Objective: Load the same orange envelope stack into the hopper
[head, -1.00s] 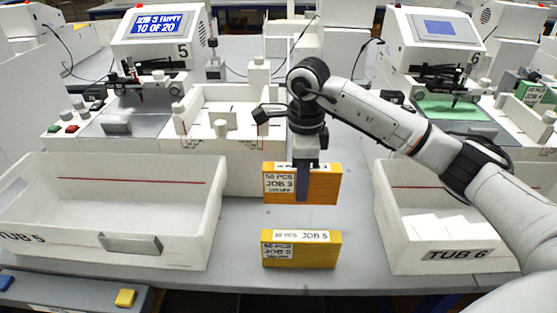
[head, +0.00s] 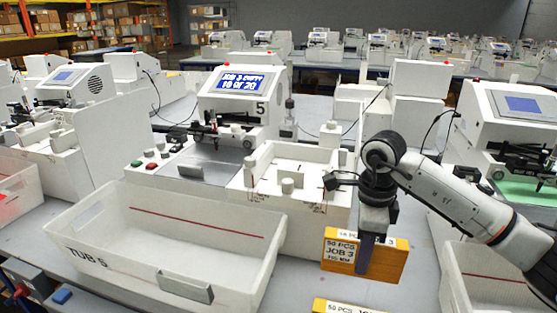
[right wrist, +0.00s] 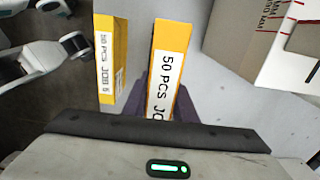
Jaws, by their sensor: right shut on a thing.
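My right gripper (head: 364,268) is shut on an orange envelope stack labelled "50 PCS JOB 3" (head: 393,260). The stack is upright, its label facing the front, and it also shows between the fingers in the right wrist view (right wrist: 167,75). Whether its bottom touches the table cannot be told. The white hopper (head: 262,180) is on the plotter marked 5 (head: 236,98), behind and left of the stack. The plotter's screen reads "JOB 3 EMPTY" above a count line. My left gripper is not in view.
A yellow stack (head: 345,306), labelled JOB 5 in the right wrist view (right wrist: 107,60), stands in front of the held one. The white TUB 5 (head: 85,262) is at left front and looks empty. Another white tub (head: 480,270) stands at right, partly behind my arm.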

